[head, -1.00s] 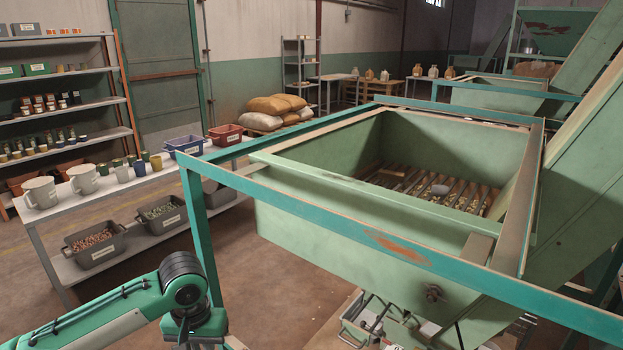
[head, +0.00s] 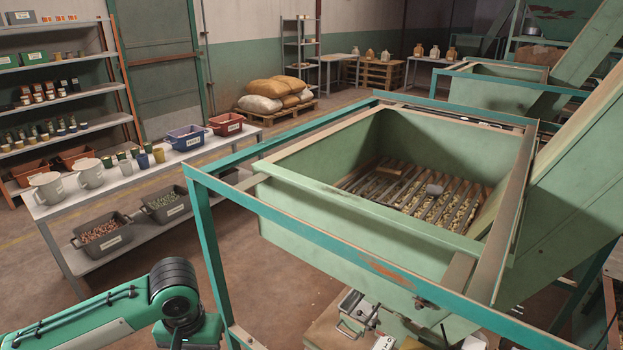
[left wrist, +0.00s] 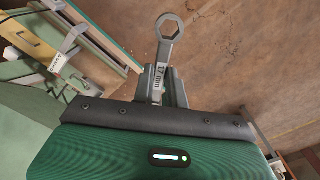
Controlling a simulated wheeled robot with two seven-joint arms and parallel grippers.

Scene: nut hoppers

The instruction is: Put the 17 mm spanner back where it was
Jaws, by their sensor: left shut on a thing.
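The 17 mm spanner (left wrist: 168,38) is grey, with a ring end and a white "17 mm" label on its shank. It shows in the left wrist view. My left gripper (left wrist: 160,82) is shut on its shank, and the ring end sticks out beyond the fingers. The spanner's lower end is hidden by the gripper. In the head view my left arm comes in at the lower left, but its gripper and the spanner are out of frame. A second grey tool with a white label (left wrist: 58,62) shows at the upper left of the wrist view; its label is too small to read.
A green hopper (head: 345,222) with a bar grate stands inside a teal frame (head: 290,232). A metal clasped box (head: 352,312) sits low in front of it. A bench with bins and jugs (head: 62,206) stands at left. Brown floor lies open between bench and hopper.

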